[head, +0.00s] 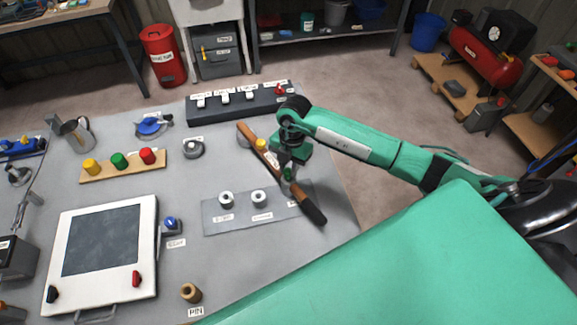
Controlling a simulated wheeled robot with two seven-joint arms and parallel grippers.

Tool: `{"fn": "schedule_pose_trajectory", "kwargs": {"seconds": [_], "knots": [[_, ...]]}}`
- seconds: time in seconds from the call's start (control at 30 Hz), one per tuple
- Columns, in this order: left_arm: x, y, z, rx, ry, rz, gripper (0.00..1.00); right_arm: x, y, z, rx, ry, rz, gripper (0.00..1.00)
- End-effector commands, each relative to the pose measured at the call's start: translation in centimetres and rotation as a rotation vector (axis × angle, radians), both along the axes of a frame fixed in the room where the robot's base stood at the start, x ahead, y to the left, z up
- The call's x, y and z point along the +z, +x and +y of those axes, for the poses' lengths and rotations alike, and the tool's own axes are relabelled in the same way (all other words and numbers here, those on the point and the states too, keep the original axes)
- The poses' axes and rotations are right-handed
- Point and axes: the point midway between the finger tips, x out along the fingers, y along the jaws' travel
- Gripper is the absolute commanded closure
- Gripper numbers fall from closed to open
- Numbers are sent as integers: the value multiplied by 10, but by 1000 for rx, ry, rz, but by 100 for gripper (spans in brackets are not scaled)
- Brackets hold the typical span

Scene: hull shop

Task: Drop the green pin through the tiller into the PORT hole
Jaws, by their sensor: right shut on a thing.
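My right gripper (287,175) points down over the tiller, shut on the small green pin (288,174). The fingers hide much of the pin, and I cannot tell if its tip touches the tiller. The tiller (306,202) is a long wooden bar with a dark end, lying slantwise across a grey plate (240,220). A yellow piece (261,145) sits on its upper part. Two white ringed holes, the left one (226,199) and the middle one (259,198), show on the plate; their labels are too small to read. Anything under the tiller is hidden. My left gripper is out of view.
A brown PIN holder (190,293) stands at the front. A wooden strip (95,174) bears yellow, green and red knobs. A white framed panel (146,225) lies left, a dark switch block (240,109) at the back.

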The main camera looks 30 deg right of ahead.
Motion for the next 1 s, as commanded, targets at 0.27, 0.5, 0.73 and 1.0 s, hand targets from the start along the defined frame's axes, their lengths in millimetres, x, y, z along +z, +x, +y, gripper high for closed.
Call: {"fn": "schedule_pose_trajectory", "kwargs": {"seconds": [0.27, 0.5, 0.73, 1.0], "knots": [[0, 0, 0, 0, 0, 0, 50, 0, 0, 0, 0, 0, 0, 100], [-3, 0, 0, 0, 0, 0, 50, -5, 0, 0, 0, 0, 0, 100], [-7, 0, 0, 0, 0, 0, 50, -11, 0, 0, 0, 0, 0, 100], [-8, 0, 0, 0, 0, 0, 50, -12, 0, 0, 0, 0, 0, 100]]}}
